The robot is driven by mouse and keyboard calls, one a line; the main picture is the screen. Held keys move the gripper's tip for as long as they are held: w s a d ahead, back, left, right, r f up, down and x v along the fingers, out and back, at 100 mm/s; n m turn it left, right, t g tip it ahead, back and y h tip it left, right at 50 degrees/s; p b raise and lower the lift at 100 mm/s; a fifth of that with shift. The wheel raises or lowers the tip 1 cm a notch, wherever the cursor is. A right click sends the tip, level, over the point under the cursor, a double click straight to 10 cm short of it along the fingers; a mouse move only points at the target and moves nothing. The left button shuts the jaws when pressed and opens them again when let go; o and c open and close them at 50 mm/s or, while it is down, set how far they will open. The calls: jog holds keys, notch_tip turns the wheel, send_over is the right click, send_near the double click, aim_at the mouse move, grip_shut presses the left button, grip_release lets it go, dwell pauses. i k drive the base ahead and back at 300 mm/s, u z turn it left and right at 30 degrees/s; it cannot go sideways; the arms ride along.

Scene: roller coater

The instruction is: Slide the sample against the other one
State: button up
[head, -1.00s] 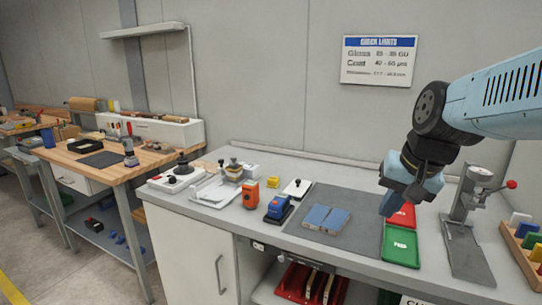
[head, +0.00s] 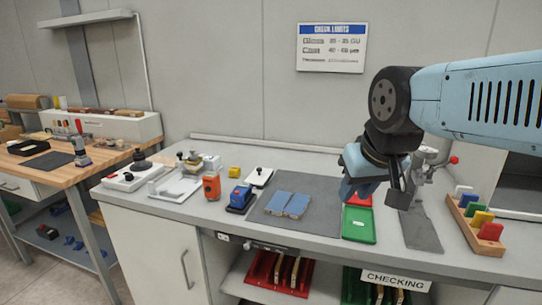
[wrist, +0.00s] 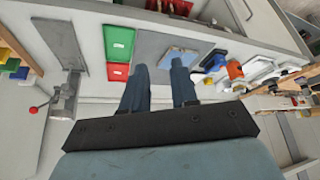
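Two flat blue samples lie side by side on the grey mat (head: 322,192) on the bench: a left one (head: 278,203) and a right one (head: 297,205). They look very close together; I cannot tell whether their edges touch. In the wrist view the blue samples (wrist: 180,57) lie beyond the right finger and partly run together. My gripper (head: 376,193) is in the air to the right of the samples, in front of the red and green trays. Its two fingers are apart with nothing between them, as the wrist view (wrist: 158,73) also shows.
A green tray (head: 359,225) and a partly hidden red tray stand right of the mat. A lever stand (head: 420,228) and a rack of coloured plates (head: 477,226) are further right. A blue device (head: 240,198) and an orange device (head: 212,187) stand left of the mat.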

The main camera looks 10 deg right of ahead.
aim_at(297, 206)
jog(key=u, duration=1.25)
jog(key=k, duration=0.85)
jog(key=z, duration=1.05)
jog(key=i, duration=1)
jog(key=u, duration=0.1)
